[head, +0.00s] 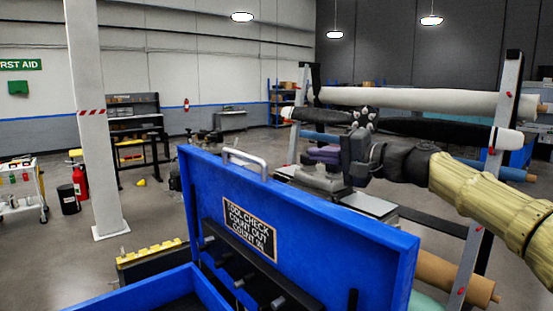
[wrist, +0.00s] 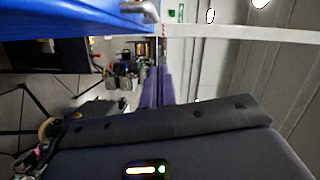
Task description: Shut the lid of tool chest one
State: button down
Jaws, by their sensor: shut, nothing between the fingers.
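The blue tool chest's lid (head: 330,232) stands open and upright in the head view. Its inner face carries a "TOOL CHECK COUNT OUT COUNT IN" label (head: 250,229) and dark tools. A grey handle (head: 246,160) sits on its top edge. The chest body (head: 160,292) is partly cut off at the bottom. My gripper (head: 318,154) is shut and empty, appearing above the lid's top edge, right of the handle. In the wrist view its purple fingers (wrist: 160,80) are together, with the blue lid (wrist: 70,18) and handle (wrist: 148,10) close by at the top.
A rack with long rolls, including a white roll (head: 420,98), stands behind my arm. A white post (head: 98,130) rises at left. A black and yellow case (head: 152,258) lies beside the chest. A cart (head: 22,190) and red extinguisher (head: 79,183) stand far left. Open floor lies between.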

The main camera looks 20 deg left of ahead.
jog(key=a+p, duration=0.2)
jog(key=a, duration=0.2)
jog(key=a+f+p, duration=0.1)
jog(key=a+p, duration=0.1)
jog(key=a, duration=0.1)
jog(key=s+a+p, duration=0.1)
jog(key=a+p, duration=0.1)
jog(key=a, duration=0.2)
jog(key=shift+a+f+p, duration=0.3)
dwell(0.4)
